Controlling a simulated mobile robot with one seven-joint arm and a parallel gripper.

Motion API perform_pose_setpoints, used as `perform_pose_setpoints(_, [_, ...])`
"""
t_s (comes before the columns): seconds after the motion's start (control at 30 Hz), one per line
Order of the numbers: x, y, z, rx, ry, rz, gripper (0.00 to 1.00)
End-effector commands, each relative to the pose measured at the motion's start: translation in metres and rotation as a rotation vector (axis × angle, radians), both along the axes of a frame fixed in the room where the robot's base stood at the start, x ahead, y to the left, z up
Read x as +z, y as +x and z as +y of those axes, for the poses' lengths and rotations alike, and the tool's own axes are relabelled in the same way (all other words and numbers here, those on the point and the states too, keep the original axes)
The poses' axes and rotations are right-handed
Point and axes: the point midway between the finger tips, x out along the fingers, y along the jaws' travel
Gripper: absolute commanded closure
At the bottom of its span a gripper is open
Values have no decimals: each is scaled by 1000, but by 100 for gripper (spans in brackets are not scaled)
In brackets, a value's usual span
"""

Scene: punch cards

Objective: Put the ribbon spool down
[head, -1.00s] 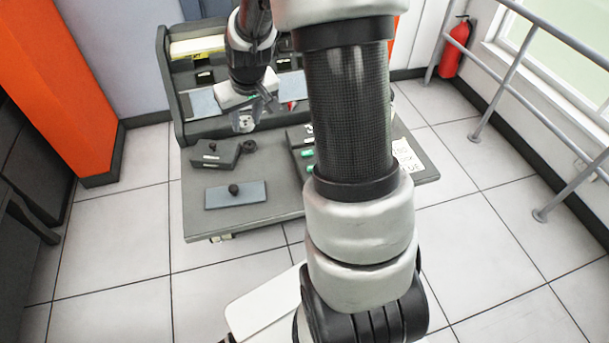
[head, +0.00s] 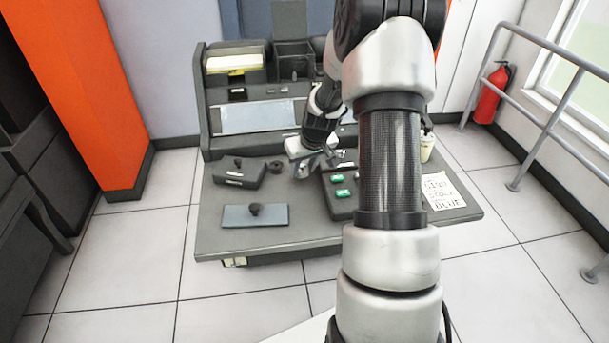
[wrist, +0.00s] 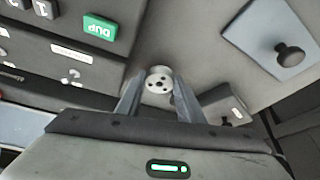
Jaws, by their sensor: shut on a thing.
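My gripper (wrist: 158,88) is shut on the ribbon spool (wrist: 158,74), a small pale metal spool with dark holes in its end face. The spool sits between the two fingertips in the wrist view. In the head view my gripper (head: 305,170) is low over the grey desk (head: 310,228), between the dark block with a knob and the keypad. The spool is hard to make out there, and I cannot tell whether it touches the desk.
A dark block with a knob (head: 240,175) and a dark ring (head: 276,168) are left of my gripper. A blue-grey plate with a knob (head: 255,215) lies in front. The keypad (head: 340,195), a note (head: 443,192) and a cup (head: 427,148) are to the right.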

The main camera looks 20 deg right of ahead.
Motion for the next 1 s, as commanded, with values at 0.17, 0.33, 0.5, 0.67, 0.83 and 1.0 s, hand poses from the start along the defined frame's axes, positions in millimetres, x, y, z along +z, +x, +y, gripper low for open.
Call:
perform_pose_setpoints(0.17, [-24,-1,0,-1,1,2,87])
perform_pose_setpoints(0.33, [-22,0,0,0,0,1,87])
perform_pose_setpoints(0.5, [-27,0,0,-1,1,1,87])
perform_pose_setpoints(0.67, [-26,-1,0,-1,1,2,58])
perform_pose_setpoints(0.83, [-25,0,0,-1,1,2,58])
perform_pose_setpoints(1.0, [-13,-3,0,0,-1,-1,58])
